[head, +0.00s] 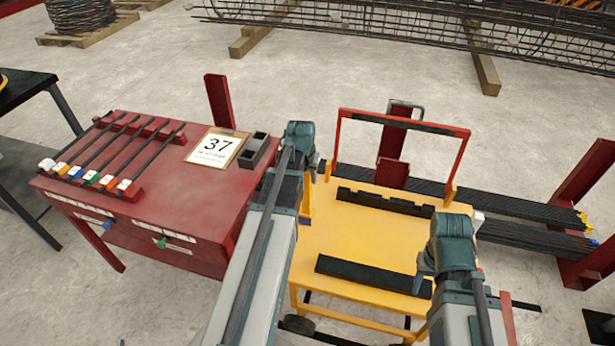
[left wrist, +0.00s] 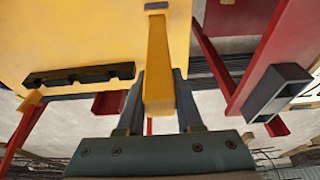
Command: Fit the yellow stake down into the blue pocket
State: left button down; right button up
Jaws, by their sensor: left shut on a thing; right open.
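The yellow stake (left wrist: 157,70) is held between the fingers of my left gripper (left wrist: 157,100) in the left wrist view and points away from the wrist. In the head view the left gripper (head: 306,185) is at the left edge of the yellow cart, with its fingers mostly hidden by my arm. The blue pocket (head: 305,218) shows just below it at the cart's edge. In the left wrist view a blue-grey piece (left wrist: 157,5) lies at the stake's far end. I cannot tell whether the tip is inside the pocket. My right gripper (head: 424,278) is open and empty over the cart's right side.
The yellow cart (head: 350,235) has black notched racks and a red-and-black handle frame (head: 402,122). A red table (head: 170,200) on the left carries several rods, a card marked 37 and a dark two-cell box (head: 254,150). Rebar bundles (head: 520,210) lie right of the cart.

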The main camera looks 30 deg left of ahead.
pick_arm(q)
jog(key=shift+f+b, duration=2.15)
jog(key=shift+f, duration=0.05)
jog(key=shift+c, duration=2.4)
grip_release()
jog(key=shift+r, duration=0.15)
jog(key=a+p+v, duration=0.1)
jog(key=p+v, duration=1.2)
jog(key=shift+d+r, duration=0.3)
jog(key=shift+d, duration=0.2)
jog(key=shift+s, duration=0.1)
jog(key=s+d+m+g, duration=0.1)
jog(key=s+d+m, duration=0.2)
jog(key=s+d, duration=0.4)
jog(key=s+d+m+g, duration=0.2)
jog(key=s+d, duration=0.4)
jog(key=d, duration=1.6)
jog(key=shift+s+d+f+m, duration=0.35)
jog(key=shift+d+m, duration=0.05)
jog(key=shift+m, duration=0.4)
